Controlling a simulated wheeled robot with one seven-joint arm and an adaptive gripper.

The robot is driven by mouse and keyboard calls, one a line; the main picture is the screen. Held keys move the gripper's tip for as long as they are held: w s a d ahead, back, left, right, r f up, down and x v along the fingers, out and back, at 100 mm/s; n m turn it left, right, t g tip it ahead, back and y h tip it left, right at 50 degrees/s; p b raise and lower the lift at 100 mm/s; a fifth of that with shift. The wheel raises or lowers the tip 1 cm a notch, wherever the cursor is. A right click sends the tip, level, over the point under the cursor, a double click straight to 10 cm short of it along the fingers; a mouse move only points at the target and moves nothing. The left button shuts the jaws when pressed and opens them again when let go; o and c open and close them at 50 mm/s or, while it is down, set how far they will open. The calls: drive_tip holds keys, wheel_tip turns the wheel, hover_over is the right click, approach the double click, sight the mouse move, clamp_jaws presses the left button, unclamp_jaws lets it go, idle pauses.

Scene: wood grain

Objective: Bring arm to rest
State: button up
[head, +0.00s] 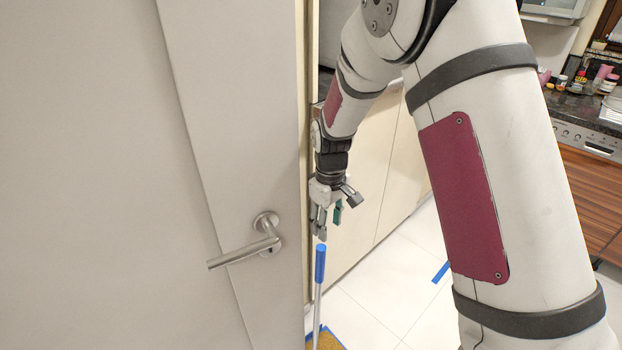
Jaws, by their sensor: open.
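My gripper (337,220) is in the head view at the middle, at the end of my arm, which comes down from the upper right. It is open, points downward and holds nothing that I can see. It is just right of the edge of a grey-white door (225,120). A stick with a blue top (320,262) stands below the fingertips in the picture. I cannot tell how far apart they are in depth.
The door has a metal lever handle (245,252) left of my gripper. Pale cabinets (375,215) stand behind the gripper. A kitchen counter (577,106) with bottles and a wood-front appliance is at the right. The white tiled floor (385,290) has blue tape on it.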

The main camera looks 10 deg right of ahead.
drive_tip(key=s+d+r+m+t, duration=0.1)
drive_tip(key=s+d+r+m, duration=0.1)
drive_tip(key=s+r, duration=0.6)
drive_tip(key=s+d+r+m+t, duration=0.2)
drive_tip(key=s+d+r, duration=0.1)
drive_tip(key=r, duration=0.9)
drive_tip(key=s+d+r+m+t, duration=0.1)
drive_tip(key=s+r, duration=0.2)
drive_tip(key=s, duration=0.5)
drive_tip(key=s+d+r+m+t, duration=0.1)
drive_tip(key=s+d+r+m, duration=0.1)
drive_tip(key=s, duration=0.7)
drive_tip(key=shift+r, duration=0.4)
drive_tip(key=shift+s, duration=0.1)
